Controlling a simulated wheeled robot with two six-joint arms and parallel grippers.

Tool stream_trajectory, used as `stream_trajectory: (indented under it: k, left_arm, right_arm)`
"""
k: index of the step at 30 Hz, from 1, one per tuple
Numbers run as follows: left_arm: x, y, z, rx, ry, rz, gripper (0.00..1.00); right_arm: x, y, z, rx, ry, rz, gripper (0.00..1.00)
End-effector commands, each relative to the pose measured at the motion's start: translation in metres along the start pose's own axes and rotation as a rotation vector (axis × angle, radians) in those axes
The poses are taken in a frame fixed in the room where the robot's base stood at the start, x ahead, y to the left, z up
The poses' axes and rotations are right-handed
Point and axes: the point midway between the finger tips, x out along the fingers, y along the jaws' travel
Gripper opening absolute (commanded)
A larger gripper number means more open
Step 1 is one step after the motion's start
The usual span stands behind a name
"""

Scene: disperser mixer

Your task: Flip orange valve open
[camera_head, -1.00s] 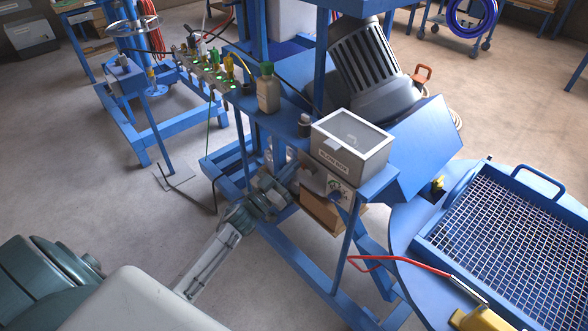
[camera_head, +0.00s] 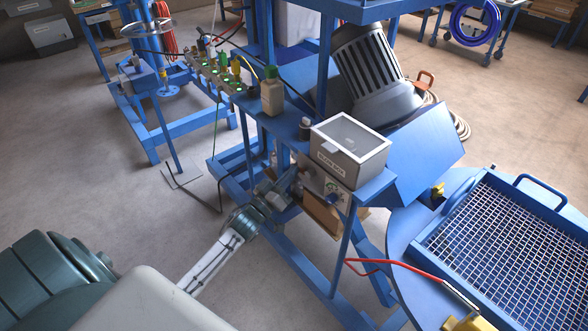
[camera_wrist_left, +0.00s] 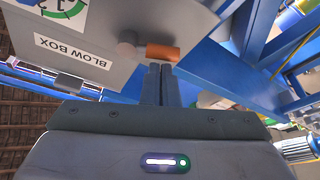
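The orange valve handle (camera_wrist_left: 162,52) shows in the left wrist view, beside a round grey hub (camera_wrist_left: 127,47) on the underside of the grey panel labelled BLOW BOX (camera_wrist_left: 85,45). My left gripper (camera_wrist_left: 160,68) has its two dark fingers together, with the tips right at the lower edge of the orange handle. I cannot tell whether they touch it. In the head view my left gripper (camera_head: 290,183) reaches to the left side of the panel (camera_head: 322,184) under the grey lidded box (camera_head: 350,150). The orange handle is hidden there. My right gripper is not in view.
The blue frame (camera_head: 345,250) surrounds the panel closely. A beige bottle with a green cap (camera_head: 272,95) and a row of valves with green lights (camera_head: 225,78) stand behind. A mesh-topped tank (camera_head: 510,250) with a red-handled tool (camera_head: 405,268) is at right.

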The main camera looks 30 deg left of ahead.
Motion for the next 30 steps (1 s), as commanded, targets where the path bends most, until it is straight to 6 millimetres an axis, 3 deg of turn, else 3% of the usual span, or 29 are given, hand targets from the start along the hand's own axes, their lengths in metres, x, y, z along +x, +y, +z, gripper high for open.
stream_trajectory:
  k: [9,19,30]
  left_arm:
    - [-0.003,0.0,0.009,-0.286,0.001,-0.102,0.0]
    - [-0.008,0.002,0.023,-0.581,0.001,-0.207,0.0]
    - [-0.012,0.007,0.033,-0.62,0.0,-0.221,0.0]
  right_arm:
    - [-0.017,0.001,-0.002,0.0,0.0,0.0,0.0]
    - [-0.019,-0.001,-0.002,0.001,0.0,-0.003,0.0]
    - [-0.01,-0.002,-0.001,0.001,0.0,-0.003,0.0]
